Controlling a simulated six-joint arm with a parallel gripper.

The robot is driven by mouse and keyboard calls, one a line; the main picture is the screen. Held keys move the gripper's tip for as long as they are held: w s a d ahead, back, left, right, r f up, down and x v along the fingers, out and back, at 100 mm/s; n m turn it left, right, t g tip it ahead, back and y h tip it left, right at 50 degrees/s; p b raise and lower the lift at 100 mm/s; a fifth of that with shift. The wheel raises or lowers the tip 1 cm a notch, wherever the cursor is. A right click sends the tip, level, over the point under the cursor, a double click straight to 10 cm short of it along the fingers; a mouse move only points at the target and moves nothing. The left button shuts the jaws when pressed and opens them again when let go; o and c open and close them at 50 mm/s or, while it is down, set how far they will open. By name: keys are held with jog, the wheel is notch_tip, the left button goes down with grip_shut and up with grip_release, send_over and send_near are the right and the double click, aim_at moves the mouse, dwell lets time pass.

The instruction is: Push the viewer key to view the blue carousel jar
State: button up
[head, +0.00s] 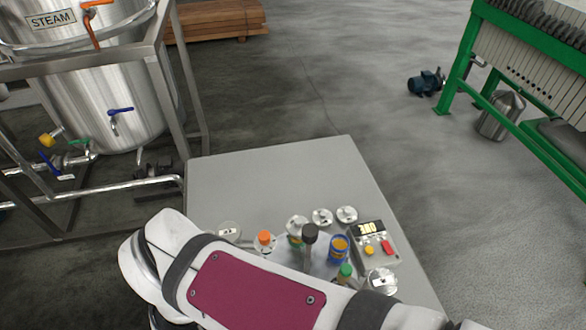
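A small grey box (376,257) on the pale table has a lit display (371,228), a yellow key (369,250) and a red key (387,246). I cannot tell which is the viewer key. A blue jar (338,250) with a yellow-orange top stands just left of the box. Around it are jars with an orange cap (264,238), a black cap (310,233) and a green cap (345,270). The carousel's base is mostly hidden behind my arm. My gripper is out of view; my arm crosses the bottom of the picture.
Several round metal discs (347,214) lie around the jars. The far part of the table (280,175) is clear.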

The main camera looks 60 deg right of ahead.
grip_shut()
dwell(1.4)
